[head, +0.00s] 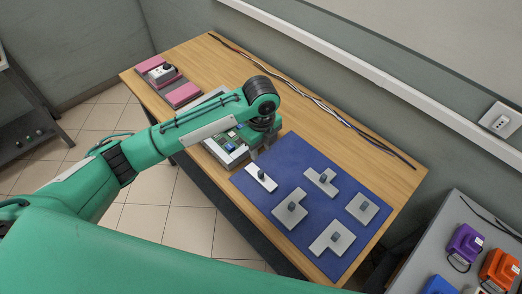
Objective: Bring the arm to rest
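My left arm, green, reaches in from the left over the wooden table (345,150). Its gripper (262,148) points down above the upper left edge of the blue mat (310,157), close to a white bar-shaped plate (262,181) with a dark knob. The fingers are small and partly covered by the wrist, so I cannot tell whether they are open or shut. I see nothing clearly held. My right gripper is not in view.
Several grey flat plates with knobs, including a T-shaped plate (321,183), lie on the mat. A tray with a circuit board (228,148) is partly behind my arm. Pink blocks (184,94) lie at the far left. Cables (315,98) run along the wall side.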

